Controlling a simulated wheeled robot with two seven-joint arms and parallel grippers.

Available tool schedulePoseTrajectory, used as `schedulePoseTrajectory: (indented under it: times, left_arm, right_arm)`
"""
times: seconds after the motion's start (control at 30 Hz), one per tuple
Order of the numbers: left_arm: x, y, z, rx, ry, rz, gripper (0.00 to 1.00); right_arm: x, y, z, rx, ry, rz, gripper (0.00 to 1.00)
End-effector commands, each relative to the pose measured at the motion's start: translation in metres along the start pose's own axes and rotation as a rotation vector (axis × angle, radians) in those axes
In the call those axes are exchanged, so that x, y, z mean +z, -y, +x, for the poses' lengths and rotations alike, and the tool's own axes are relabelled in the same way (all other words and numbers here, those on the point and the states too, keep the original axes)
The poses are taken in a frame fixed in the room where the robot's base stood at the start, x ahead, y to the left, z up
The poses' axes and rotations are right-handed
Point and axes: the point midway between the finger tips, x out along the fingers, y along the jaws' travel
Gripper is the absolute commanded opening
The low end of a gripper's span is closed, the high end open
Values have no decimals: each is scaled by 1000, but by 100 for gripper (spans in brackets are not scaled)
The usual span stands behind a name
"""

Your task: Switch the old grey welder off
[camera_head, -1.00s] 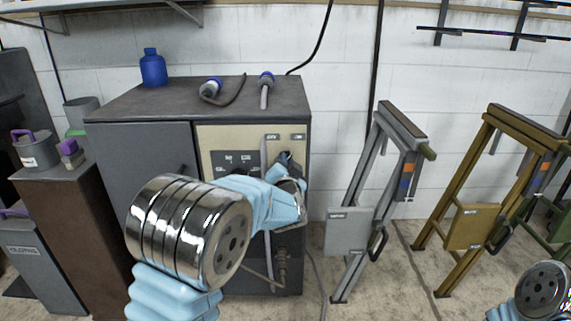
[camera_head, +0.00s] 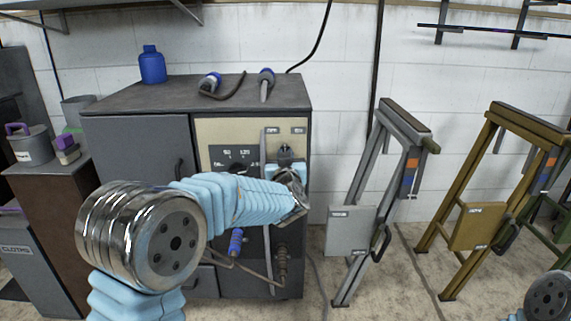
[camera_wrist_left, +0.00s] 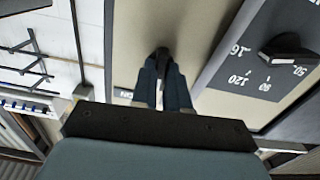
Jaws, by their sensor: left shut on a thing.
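The old grey welder (camera_head: 140,150) is a dark grey cabinet with a beige front panel (camera_head: 212,130). The panel has two small labels at its top and a numbered dial plate (camera_head: 238,157), whose dark knob (camera_wrist_left: 288,48) shows in the left wrist view. My left arm reaches across the front. My left gripper (camera_wrist_left: 163,85) is shut on a dark switch lever (camera_wrist_left: 163,53) on the beige panel. In the head view the lever (camera_head: 285,152) sits below the labels, and my wrist partly hides the gripper. My right gripper is out of view.
A blue bottle (camera_head: 152,65) and two blue-ended connectors (camera_head: 266,84) sit on the welder's top. A cable with a blue plug (camera_head: 236,242) hangs in front.

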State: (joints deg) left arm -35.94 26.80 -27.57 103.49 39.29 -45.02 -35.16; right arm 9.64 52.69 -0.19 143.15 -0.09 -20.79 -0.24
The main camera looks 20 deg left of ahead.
Motion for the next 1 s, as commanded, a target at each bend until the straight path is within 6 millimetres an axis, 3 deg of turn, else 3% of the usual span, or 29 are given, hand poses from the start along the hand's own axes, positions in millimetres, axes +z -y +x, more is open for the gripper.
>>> schedulePoseTrajectory:
  times: [0.5,1.0]
  left_arm:
    - [4,0,0,1,3,-450,0]
    - [2,1,0,-1,3,-644,0]
  right_arm:
    - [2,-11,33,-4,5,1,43]
    - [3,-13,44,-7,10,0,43]
